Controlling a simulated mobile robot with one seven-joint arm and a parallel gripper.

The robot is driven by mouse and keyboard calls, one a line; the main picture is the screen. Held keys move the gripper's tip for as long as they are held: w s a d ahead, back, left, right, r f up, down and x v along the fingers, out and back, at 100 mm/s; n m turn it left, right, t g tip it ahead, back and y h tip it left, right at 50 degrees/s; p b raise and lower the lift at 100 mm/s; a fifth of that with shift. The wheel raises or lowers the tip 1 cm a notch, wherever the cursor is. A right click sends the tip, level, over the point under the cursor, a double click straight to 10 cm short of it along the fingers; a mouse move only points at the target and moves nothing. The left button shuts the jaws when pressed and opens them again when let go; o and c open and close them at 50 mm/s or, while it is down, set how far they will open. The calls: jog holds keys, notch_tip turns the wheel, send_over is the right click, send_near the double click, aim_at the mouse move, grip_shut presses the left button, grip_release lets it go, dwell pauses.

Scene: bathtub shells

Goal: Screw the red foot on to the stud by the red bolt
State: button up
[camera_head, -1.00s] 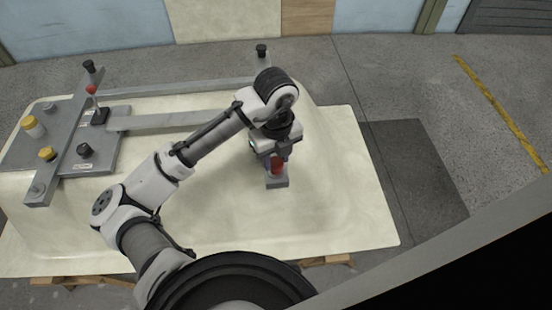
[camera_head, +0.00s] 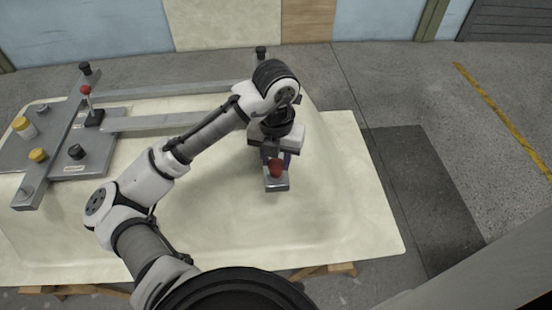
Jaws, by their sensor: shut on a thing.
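The red foot (camera_head: 277,169) is a small rounded red piece at the middle right of the tub shell. My gripper (camera_head: 277,158) points down over the shell and is shut on the red foot. A small grey block (camera_head: 275,185) shows right at the foot; I cannot tell whether the foot still touches it. The red bolt (camera_head: 86,91), with a round red head, stands on the grey frame at the left. I cannot make out the stud by the red bolt clearly.
The cream tub shell (camera_head: 330,215) has clear room around the gripper. Grey bars (camera_head: 170,121) cross its far side. A black post (camera_head: 261,53) stands at the back.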

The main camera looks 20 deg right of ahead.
jog(key=o, duration=1.1)
jog(key=shift+c, duration=0.6)
